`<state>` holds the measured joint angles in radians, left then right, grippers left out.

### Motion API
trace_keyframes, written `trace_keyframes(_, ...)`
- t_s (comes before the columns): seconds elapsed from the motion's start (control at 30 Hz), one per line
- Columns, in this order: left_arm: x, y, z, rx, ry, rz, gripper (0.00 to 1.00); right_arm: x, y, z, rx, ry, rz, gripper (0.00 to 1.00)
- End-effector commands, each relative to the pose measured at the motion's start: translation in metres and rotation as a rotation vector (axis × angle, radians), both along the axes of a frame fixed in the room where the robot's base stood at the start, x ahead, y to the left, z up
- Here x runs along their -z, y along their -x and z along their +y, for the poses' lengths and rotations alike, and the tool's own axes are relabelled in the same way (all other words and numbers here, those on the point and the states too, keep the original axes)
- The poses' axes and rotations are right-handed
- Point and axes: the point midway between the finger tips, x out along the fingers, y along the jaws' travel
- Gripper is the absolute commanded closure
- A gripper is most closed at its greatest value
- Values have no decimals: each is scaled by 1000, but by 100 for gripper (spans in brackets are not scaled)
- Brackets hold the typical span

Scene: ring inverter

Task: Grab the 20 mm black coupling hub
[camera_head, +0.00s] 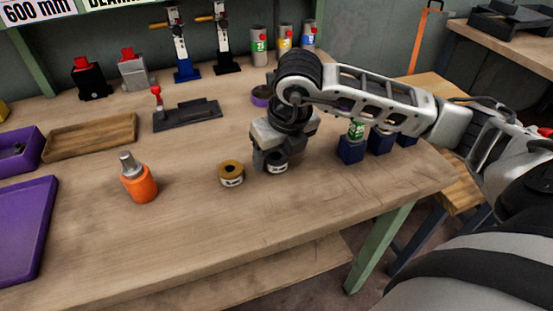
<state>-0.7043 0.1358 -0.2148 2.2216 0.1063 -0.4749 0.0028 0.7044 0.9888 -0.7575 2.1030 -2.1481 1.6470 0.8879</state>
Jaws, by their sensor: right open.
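The black coupling hub (277,162) stands on the wooden table, with a pale label on its front. I cannot read the label's size. My right gripper (271,160) is over it, pointing down, with its fingers low at the hub's sides. The gripper is open, and I cannot tell whether a finger touches the hub. The hub's top is partly hidden by the gripper. A brass-coloured hub (231,174) with a similar label stands just left of it, apart from the gripper. My left gripper is not in view.
An orange bottle (139,181) stands further left. Blue blocks (351,150) stand right of the gripper, one with a green can. A black fixture with a red knob (186,115), a wooden tray (91,137) and purple trays (22,228) lie around. The front table is clear.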

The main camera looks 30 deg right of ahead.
Motion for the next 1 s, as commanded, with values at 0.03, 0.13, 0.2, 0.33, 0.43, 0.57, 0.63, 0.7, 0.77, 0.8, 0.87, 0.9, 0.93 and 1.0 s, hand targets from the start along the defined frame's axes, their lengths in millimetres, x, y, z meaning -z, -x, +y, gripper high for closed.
trace_keyframes(0.03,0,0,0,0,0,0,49,3,-1,0,0,0,1,33)
trace_keyframes(0.13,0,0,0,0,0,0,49,5,-1,0,-1,0,-2,33)
trace_keyframes(0.2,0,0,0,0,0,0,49,4,-1,0,-1,0,-2,33)
trace_keyframes(0.33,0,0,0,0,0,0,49,4,-1,0,-1,0,-1,50)
trace_keyframes(0.43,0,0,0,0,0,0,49,4,-1,0,-1,0,-1,77)
trace_keyframes(0.57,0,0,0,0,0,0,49,4,-1,0,-1,0,-3,87)
trace_keyframes(0.63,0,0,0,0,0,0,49,4,-1,0,-1,0,-3,87)
trace_keyframes(0.7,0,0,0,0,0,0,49,3,-2,0,-1,0,-3,87)
trace_keyframes(0.77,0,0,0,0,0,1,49,3,-2,0,-1,0,-3,87)
trace_keyframes(0.8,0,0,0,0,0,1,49,1,-2,0,-1,0,-3,87)
trace_keyframes(0.87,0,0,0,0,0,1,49,-2,-2,0,0,0,-3,87)
trace_keyframes(0.9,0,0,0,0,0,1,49,-5,-2,0,0,-1,-4,87)
trace_keyframes(0.93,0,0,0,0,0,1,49,-8,-2,0,0,-1,-5,87)
trace_keyframes(1.0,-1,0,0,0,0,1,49,-17,-3,0,0,-1,-6,87)
